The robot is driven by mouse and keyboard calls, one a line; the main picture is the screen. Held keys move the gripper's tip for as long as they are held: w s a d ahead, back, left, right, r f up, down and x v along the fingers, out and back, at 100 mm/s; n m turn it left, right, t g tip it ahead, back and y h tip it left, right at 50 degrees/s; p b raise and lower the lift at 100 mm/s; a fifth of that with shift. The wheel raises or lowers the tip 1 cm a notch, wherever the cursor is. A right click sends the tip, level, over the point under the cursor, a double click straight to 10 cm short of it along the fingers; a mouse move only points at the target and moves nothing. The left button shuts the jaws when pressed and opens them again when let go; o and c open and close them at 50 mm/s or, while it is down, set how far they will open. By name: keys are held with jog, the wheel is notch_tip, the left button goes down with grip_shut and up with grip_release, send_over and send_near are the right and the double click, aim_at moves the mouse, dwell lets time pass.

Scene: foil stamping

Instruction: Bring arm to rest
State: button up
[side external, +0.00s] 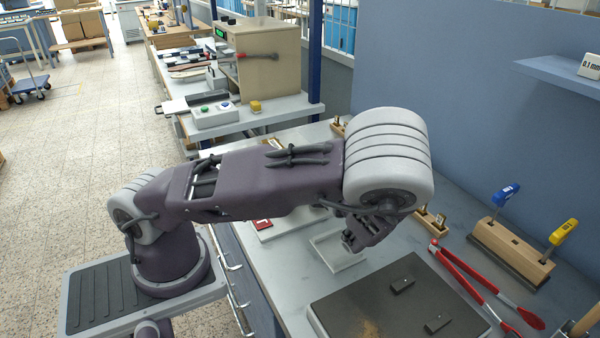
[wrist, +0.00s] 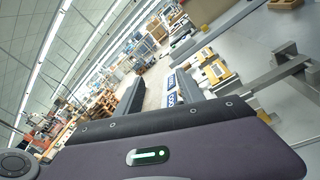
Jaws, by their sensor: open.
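My gripper (side external: 362,238) hangs under the large grey-white joint of my arm in the side external view, over or near a shallow light tray (side external: 338,262) on the workbench (side external: 290,270). Its fingers are partly hidden there by the arm. In the wrist view my gripper (wrist: 162,84) shows two dark fingers standing apart with nothing between them. The wrist view is tilted and faces out across the room, with ceiling lights at upper left.
A dark plate (side external: 385,310) with small black pieces lies at the front. A blue wall (side external: 470,120) rises behind. A beige machine (side external: 262,60) stands on the far bench.

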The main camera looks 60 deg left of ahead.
jog(key=w+d+m+t+h, duration=0.85)
jog(key=w+m+h, duration=0.35)
jog(key=w+m, duration=0.25)
jog(key=s+d+r+m+t+h, duration=0.2)
jog(key=s+d+r+m+h, duration=0.2)
jog(key=d+r+m+h, duration=0.55)
jog(key=s+d+r+m+g, duration=0.1)
jog(key=s+d+r+m, duration=0.1)
jog(key=s+m, duration=0.6)
jog(key=s+d+r+m, duration=0.1)
jog(key=s+r+m, duration=0.3)
jog(key=m, duration=0.5)
jog(key=s+a+f+m+y, duration=0.2)
jog(key=s+m, duration=0.2)
jog(key=s, duration=0.2)
jog(key=s+a+f+m+g+y, duration=0.1)
jog(key=s+a+f+m+y, duration=0.1)
jog(key=s, duration=0.4)
jog(key=a+m, duration=0.1)
jog(key=m, duration=0.1)
jog(key=shift+a+m, duration=0.35)
jog(key=shift+m, duration=0.05)
